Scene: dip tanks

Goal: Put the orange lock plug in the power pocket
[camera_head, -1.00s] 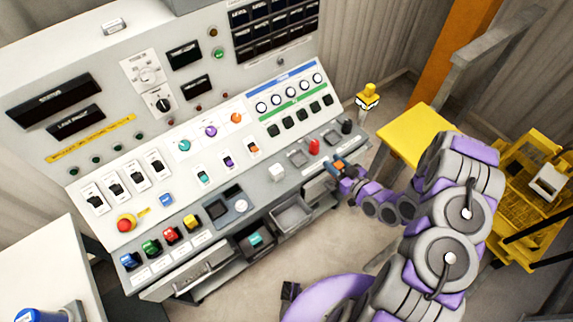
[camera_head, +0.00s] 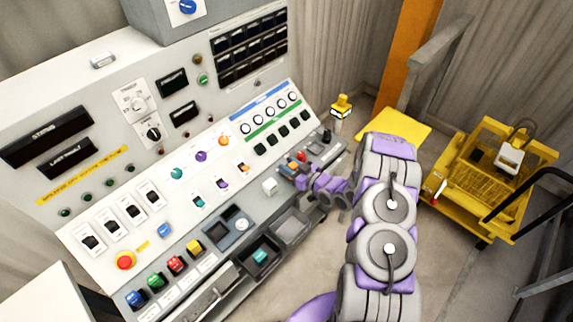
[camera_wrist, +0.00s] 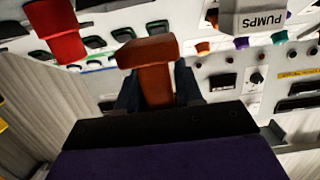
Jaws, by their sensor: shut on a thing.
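The orange lock plug (camera_wrist: 155,82) stands between the two dark fingers of my gripper (camera_wrist: 158,88) in the wrist view. My gripper is shut on it, and the plug's wider orange head faces the camera. In the head view my gripper (camera_head: 292,172) is at the right end of the console's front ledge, with only a small bit of orange visible. I cannot tell which pocket is the power pocket; the ledge under my gripper is mostly hidden. Whether the plug touches the ledge cannot be told.
A red plug (camera_head: 301,156) stands close beside my gripper; it also looms at upper left in the wrist view (camera_wrist: 55,32). A white block marked PUMPS (camera_wrist: 263,14) is on the other side, also on the ledge (camera_head: 270,187). A black knob (camera_head: 327,136) stands at the ledge's right end.

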